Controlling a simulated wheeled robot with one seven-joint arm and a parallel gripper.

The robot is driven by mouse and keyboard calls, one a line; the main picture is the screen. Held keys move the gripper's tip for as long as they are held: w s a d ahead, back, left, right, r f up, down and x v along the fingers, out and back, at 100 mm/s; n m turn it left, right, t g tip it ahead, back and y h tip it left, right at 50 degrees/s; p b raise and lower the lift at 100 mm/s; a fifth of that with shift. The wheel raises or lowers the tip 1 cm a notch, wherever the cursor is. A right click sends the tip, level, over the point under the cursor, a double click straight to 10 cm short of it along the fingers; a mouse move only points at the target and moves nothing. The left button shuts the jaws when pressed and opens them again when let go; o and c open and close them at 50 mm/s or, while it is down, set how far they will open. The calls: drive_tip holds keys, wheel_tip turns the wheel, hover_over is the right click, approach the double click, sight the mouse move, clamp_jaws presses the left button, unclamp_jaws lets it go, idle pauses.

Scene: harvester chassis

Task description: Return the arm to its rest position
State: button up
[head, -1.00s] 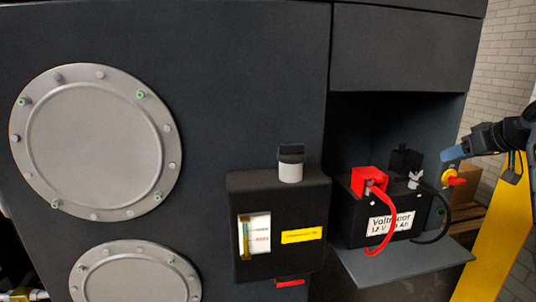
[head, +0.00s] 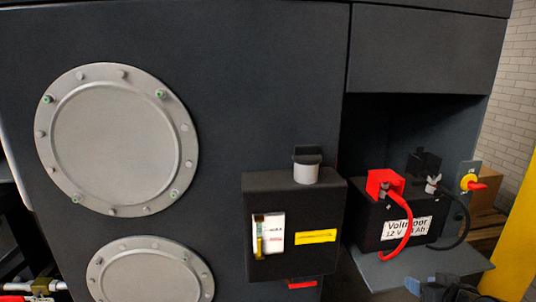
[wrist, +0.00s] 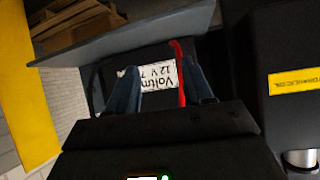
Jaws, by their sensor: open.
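My gripper (wrist: 160,78) shows in the wrist view with its two blue-grey fingers apart and nothing held between them. Beyond the fingers is the black battery with its white label (wrist: 162,70), seen upside down. In the head view, part of my gripper or wrist (head: 445,287) shows low at the right, below the battery shelf's front edge; its fingers cannot be made out clearly there. The battery (head: 385,222) sits on the shelf (head: 425,266), with a red terminal cover and red cable at its left and a black cable at its right.
A yellow switch with a red key (head: 472,183) is on the bay's right side. Round bolted covers (head: 115,140) are on the dark panel. A yellow post (head: 520,245) stands at the right.

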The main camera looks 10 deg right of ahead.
drive_tip(key=s+a+f, duration=0.2)
drive_tip(key=s+a, duration=0.3)
drive_tip(key=s, duration=0.3)
drive_tip(key=s+a+f+t, duration=0.15)
drive_tip(key=s+a, duration=0.25)
drive_tip(key=s, duration=0.4)
drive_tip(key=s+a+f, duration=0.2)
drive_tip(key=s+a, duration=0.3)
drive_tip(key=s, duration=0.3)
drive_tip(key=s+a+r+n+t, duration=0.1)
drive_tip(key=s+a+r, duration=0.1)
drive_tip(key=s+r, duration=0.5)
drive_tip(key=s+a+r+y, duration=0.1)
drive_tip(key=s+a+r, duration=0.2)
drive_tip(key=s+r, duration=0.4)
drive_tip(key=s, duration=0.6)
drive_tip(key=shift+s+a+r+n+t, duration=0.25)
drive_tip(key=shift+a+n+t, duration=0.1)
drive_tip(key=shift+n, duration=0.05)
